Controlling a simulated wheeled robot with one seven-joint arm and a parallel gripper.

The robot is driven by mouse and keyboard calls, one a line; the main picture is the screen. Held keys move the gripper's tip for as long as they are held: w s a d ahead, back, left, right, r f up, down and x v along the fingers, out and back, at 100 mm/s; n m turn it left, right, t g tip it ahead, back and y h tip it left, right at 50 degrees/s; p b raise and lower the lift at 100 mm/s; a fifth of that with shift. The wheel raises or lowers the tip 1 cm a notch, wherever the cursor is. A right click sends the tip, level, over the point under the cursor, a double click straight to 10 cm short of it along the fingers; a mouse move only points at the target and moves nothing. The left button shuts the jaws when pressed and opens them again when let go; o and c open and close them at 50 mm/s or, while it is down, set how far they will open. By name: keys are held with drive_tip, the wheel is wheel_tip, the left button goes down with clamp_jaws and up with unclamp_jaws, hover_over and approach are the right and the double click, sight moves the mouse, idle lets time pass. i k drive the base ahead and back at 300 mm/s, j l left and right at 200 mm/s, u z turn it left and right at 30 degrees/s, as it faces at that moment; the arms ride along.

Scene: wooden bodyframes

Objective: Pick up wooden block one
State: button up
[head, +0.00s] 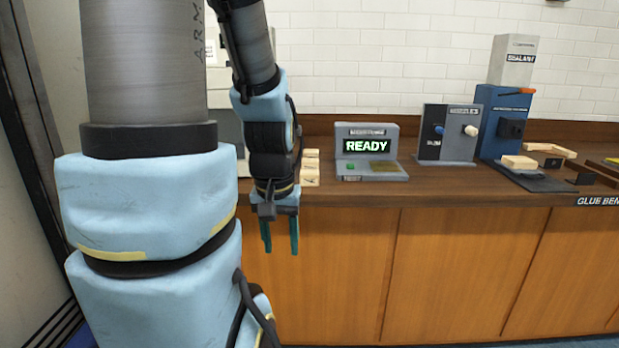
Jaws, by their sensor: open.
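Several pale wooden blocks (310,168) sit close together on the counter, just right of my arm and partly hidden by it. I cannot tell which of them is block one. Another pale wooden block (519,162) lies on a dark plate by the blue machine at the right. My gripper (280,236) hangs pointing down in front of the counter's front edge, with its tips below the counter top. Its two green fingers are apart with nothing between them.
A grey console (370,153) reading READY stands on the wooden counter (425,186) right of the blocks. A control box (449,134) with knobs and a blue sealant machine (502,120) stand further right. Cabinet doors (460,265) run below. The counter's front strip is clear.

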sight(308, 177)
drive_tip(key=l, duration=0.4)
drive_tip(key=i+l+u, duration=0.1)
drive_tip(key=l+u, duration=0.25)
drive_tip(key=l, duration=0.3)
drive_tip(key=l+u, duration=0.3)
drive_tip(key=l, duration=0.4)
drive_tip(key=i+j+u, duration=0.15)
drive_tip(key=u, duration=0.25)
drive_tip(key=i+j+u, duration=0.1)
drive_tip(key=u, duration=0.35)
drive_tip(key=i+u, duration=0.25)
drive_tip(key=u, duration=0.15)
